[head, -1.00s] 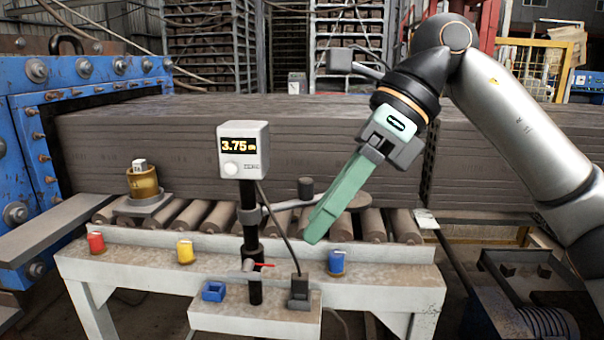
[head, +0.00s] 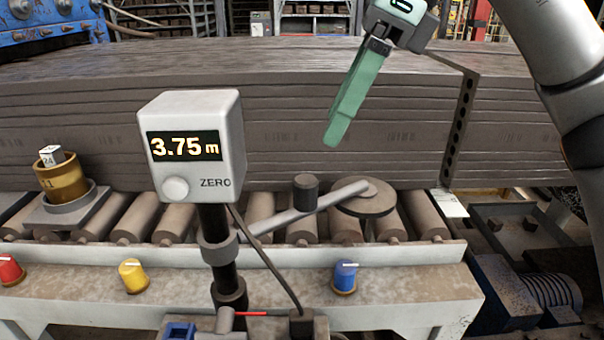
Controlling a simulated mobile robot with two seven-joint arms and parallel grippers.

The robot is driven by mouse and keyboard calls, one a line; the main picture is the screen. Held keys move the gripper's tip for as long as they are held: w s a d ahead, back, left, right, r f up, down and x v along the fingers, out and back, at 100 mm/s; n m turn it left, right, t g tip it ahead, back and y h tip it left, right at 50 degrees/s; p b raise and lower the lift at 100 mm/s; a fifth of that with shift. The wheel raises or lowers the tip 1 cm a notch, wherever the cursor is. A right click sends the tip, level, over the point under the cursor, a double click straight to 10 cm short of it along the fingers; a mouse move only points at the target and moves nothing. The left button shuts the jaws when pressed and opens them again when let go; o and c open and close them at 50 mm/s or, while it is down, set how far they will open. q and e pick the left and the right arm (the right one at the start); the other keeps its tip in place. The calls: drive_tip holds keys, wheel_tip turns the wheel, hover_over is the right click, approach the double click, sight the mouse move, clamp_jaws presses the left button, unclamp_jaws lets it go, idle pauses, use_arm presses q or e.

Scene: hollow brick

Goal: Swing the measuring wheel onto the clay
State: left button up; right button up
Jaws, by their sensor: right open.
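The measuring wheel (head: 362,204) is a dark disc at the end of a grey swing arm (head: 325,209), with a dark knob (head: 306,189) standing on the arm. The arm reaches from a black post to the wheel, over the rollers. The clay (head: 270,130) is a long, grey-brown layered column behind the wheel. I cannot tell whether the wheel touches it. My right gripper (head: 336,138) has pale green fingers pointing down, in front of the clay and above the wheel in the picture. It is open, empty and apart from the knob. My left gripper is out of view.
A brass cup (head: 62,180) stands at left. Red (head: 9,269), yellow (head: 132,276) and blue (head: 344,277) knobs line the bench (head: 420,292). A cable hangs behind the post.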

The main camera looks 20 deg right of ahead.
sight(306, 179)
drive_tip(key=x, duration=1)
drive_tip(key=shift+a+f, duration=0.1)
drive_tip(key=shift+f, duration=0.1)
clamp_jaws()
idle(1.0)
